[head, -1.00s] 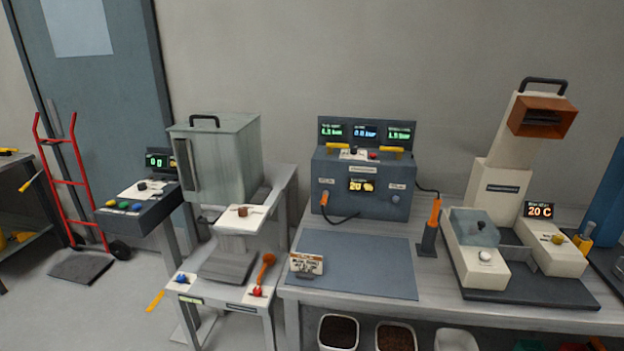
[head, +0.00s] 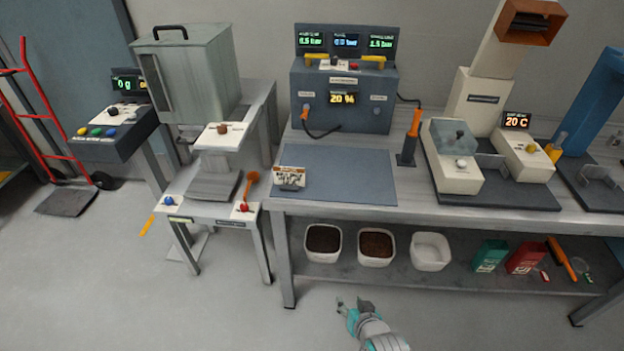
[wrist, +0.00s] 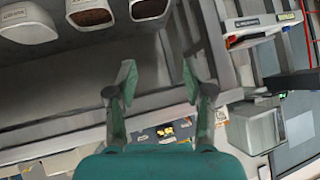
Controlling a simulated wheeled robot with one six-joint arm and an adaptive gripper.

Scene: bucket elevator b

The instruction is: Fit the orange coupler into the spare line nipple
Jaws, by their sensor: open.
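The orange coupler (head: 305,112) hangs at the left front of the dark blue panel box (head: 342,98), with a black hose looping from it to the right. It looks seated at the left port, but is too small to be sure. A round grey fitting (head: 378,112) at the right front of the box, under a small unreadable label, looks like the spare line nipple. My gripper (head: 353,303) is open and empty, low in front of the bench, well away from the box. Both fingers show apart in the wrist view (wrist: 157,82).
The bench (head: 440,205) carries a blue mat (head: 335,172) with a small sign (head: 290,178) and an orange-handled tool (head: 414,122) in a black stand. Bins (head: 323,243) sit on the shelf below. A smaller table (head: 220,215) stands at left. The floor in front is clear.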

